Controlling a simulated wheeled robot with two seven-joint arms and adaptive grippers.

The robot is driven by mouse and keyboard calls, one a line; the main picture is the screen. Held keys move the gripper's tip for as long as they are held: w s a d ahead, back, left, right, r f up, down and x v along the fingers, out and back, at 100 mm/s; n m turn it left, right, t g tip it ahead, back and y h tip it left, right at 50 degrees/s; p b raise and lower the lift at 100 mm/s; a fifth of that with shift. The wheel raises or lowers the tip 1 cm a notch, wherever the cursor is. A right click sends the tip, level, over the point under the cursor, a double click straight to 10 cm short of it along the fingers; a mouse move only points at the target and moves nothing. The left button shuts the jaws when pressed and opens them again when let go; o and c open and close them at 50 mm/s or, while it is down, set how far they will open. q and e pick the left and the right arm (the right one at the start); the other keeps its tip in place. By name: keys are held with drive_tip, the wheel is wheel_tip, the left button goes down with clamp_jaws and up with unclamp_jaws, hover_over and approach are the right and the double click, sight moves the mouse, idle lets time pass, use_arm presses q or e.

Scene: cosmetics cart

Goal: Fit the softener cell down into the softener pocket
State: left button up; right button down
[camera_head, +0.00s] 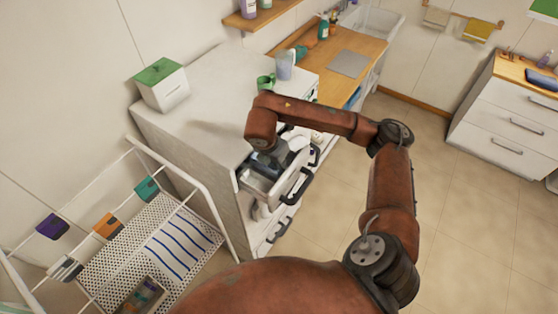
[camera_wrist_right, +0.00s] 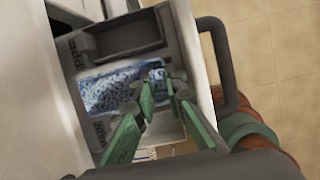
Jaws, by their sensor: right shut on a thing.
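My right gripper (camera_wrist_right: 162,88) has green fingers reaching down into an open drawer (camera_wrist_right: 191,62). It is shut on a small blue speckled piece, which I take for the softener cell (camera_wrist_right: 157,75). A larger blue-and-white speckled patch (camera_wrist_right: 108,92) lies beside it in the drawer; I cannot tell whether it is part of the same piece. A dark empty recess (camera_wrist_right: 125,38) lies beyond. I cannot tell which compartment is the softener pocket, or how deep the cell sits. In the head view the gripper (camera_head: 264,162) is over the drawer, which the arm partly covers.
The drawer pulls out of a white cabinet (camera_head: 195,125), with a dark handle (camera_head: 297,189) in front. A white box with green lid (camera_head: 160,83), a green mug (camera_head: 265,83) and a clear jug (camera_head: 285,66) stand on top. A white rack (camera_head: 180,240) stands at left. The floor at right is clear.

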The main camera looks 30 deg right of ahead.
drive_tip(key=shift+s+d, duration=0.1)
drive_tip(key=shift+s, duration=0.1)
drive_tip(key=shift+w, duration=0.25)
drive_tip(key=shift+s, duration=0.15)
drive_tip(key=shift+s, duration=0.1)
drive_tip(key=shift+s+b, duration=0.15)
drive_tip(key=shift+b, duration=0.25)
drive_tip(key=shift+d, duration=0.1)
